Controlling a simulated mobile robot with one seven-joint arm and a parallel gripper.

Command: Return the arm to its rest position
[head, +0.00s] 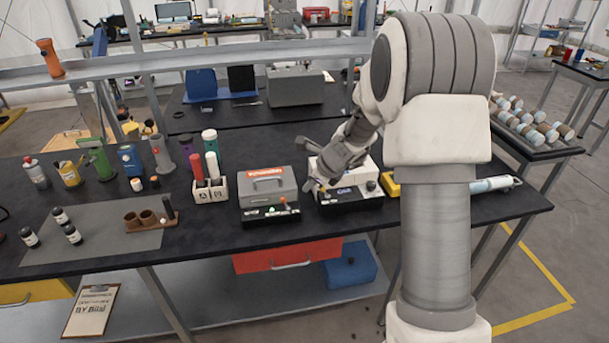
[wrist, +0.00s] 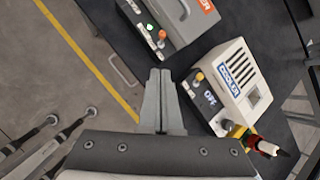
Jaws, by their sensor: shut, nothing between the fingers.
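My gripper (head: 316,184) is in front of the white cooler box at the right part of the black workbench in the head view. In the wrist view my gripper (wrist: 158,100) shows its two grey fingers together, with nothing between them. The fingers point toward the gap between the cooler box (wrist: 225,85) and the grey lidded machine (wrist: 165,20). In the head view my arm (head: 435,110) reaches across the right side and hides part of the bench and the cooler (head: 350,202).
The grey machine (head: 268,190) with a green light stands left of the cooler. A tube holder (head: 210,191), bottles and a wooden rack (head: 150,222) stand further left on the bench (head: 300,236). A red drawer box (head: 285,256) sits below. A yellow item (head: 390,184) lies right of the cooler.

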